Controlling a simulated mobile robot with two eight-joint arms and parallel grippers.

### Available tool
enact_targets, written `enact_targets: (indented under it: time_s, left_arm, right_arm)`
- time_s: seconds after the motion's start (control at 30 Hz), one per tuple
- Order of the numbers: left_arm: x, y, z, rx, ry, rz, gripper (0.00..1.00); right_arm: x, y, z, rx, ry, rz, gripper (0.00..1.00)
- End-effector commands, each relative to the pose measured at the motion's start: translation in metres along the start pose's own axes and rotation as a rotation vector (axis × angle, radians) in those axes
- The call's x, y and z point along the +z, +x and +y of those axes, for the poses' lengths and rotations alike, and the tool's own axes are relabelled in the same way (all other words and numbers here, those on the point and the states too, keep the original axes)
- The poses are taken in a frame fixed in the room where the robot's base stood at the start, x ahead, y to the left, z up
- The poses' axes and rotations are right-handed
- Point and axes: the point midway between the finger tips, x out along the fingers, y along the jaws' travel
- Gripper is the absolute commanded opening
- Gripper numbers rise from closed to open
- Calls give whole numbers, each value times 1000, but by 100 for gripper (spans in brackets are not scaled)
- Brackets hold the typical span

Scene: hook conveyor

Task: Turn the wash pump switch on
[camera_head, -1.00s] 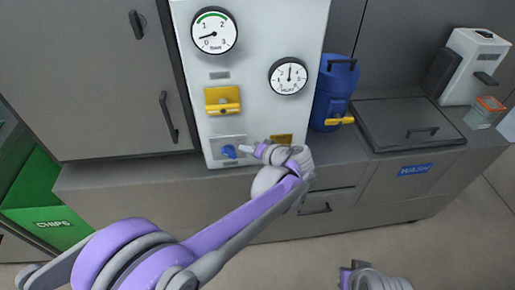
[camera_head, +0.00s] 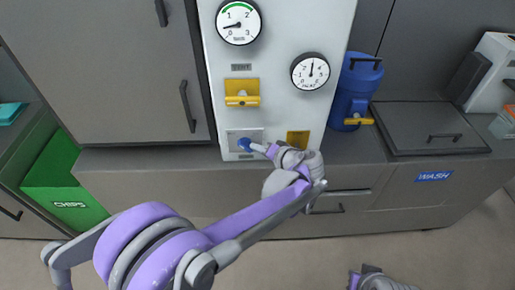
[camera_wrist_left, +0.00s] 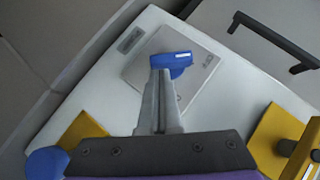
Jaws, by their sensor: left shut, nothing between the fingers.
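The wash pump switch appears to be the blue knob (camera_head: 244,143) on a pale square plate low on the white panel (camera_head: 275,105). My left gripper (camera_head: 257,148) is shut and empty, its tips just right of the knob. In the left wrist view the blue knob (camera_wrist_left: 175,60) lies right at the tips of the closed fingers (camera_wrist_left: 162,78), which cover part of it. I cannot tell whether they touch.
A yellow fitting with a bar (camera_head: 242,93) sits above the switch, and a yellow plate (camera_head: 297,141) is to its right. Two gauges (camera_head: 239,21) (camera_head: 310,71) are higher up. A blue drum (camera_head: 356,90) stands right of the panel, a green CHIPS bin (camera_head: 70,205) at left.

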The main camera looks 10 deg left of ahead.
Motion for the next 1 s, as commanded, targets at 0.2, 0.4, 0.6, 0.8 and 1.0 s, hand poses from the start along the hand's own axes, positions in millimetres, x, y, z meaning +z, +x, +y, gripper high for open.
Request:
enact_targets:
  time_s: [0.2,0.4,0.6,0.8,1.0]
  left_arm:
    - [1,0,2,-24,24,0,0]
    - [1,1,3,-50,50,1,0]
    - [2,2,5,-81,80,0,0]
    - [4,4,9,-134,134,0,0]
    - [7,7,15,-235,235,0,0]
  right_arm:
    - [2,3,0,0,0,-1,0]
    - [4,7,0,0,0,-3,0]
    - [7,10,0,0,0,-4,0]
    - [12,18,0,0,0,-7,0]
    - [20,33,0,0,0,-12,0]
